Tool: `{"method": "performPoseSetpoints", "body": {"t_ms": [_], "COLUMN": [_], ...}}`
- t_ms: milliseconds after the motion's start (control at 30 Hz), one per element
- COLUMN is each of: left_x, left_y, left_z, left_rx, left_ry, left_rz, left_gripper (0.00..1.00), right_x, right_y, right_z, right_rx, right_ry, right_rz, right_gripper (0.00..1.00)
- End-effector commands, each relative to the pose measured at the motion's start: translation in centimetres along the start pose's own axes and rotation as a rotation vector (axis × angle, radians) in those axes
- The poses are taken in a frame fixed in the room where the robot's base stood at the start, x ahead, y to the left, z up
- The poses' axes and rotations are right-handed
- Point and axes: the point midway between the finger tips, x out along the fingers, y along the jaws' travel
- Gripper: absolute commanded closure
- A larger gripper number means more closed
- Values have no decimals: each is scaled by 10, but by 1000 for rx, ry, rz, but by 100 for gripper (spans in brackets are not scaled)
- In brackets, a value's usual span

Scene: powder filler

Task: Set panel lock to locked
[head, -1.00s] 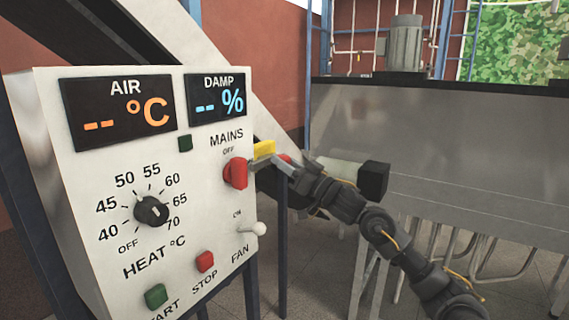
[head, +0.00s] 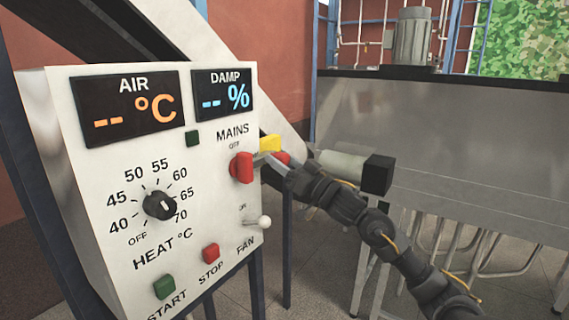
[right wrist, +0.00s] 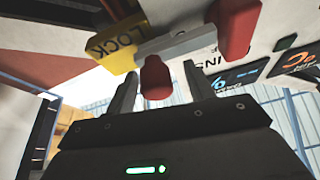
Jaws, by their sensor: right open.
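The control panel (head: 100,185) fills the left of the head view. On its right edge sits the panel lock, with a yellow tag (head: 270,143) and a small red knob (head: 284,158). The right wrist view shows the tag reading LOCK (right wrist: 112,48), a grey bar (right wrist: 180,46) and the red knob (right wrist: 155,80) below it. My right gripper (right wrist: 159,78) is open, with one finger on each side of the red knob; I cannot tell if they touch it. In the head view my right gripper (head: 277,165) partly covers the lock. My left gripper is out of view.
The red MAINS switch (head: 242,168) is close beside the lock. The white FAN lever (head: 263,222), HEAT dial (head: 159,206), green START (head: 163,287) and red STOP (head: 211,252) buttons are lower on the panel. A steel tank (head: 450,150) stands at right.

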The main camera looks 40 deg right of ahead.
Motion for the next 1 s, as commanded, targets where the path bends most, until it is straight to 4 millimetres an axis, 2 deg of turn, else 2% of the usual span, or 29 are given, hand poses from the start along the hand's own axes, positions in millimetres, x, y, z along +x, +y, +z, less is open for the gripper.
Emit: {"method": "performPoseSetpoints", "body": {"t_ms": [167,400,600,800,1000], "left_x": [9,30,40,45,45], "left_y": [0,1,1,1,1], "left_z": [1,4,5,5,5], "left_rx": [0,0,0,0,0], "left_ry": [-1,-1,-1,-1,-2], "left_rz": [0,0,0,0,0], "left_gripper": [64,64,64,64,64], "right_x": [-15,-60,-89,-105,-109], "right_y": [1,0,0,-1,-1], "right_z": [3,6,4,2,0], "right_rx": [-1,-3,-1,-1,-1], "right_ry": [-2,-5,-2,-2,-1], "right_rz": [2,0,1,-1,-1], "right_gripper": [47,47,47,47,47]}}
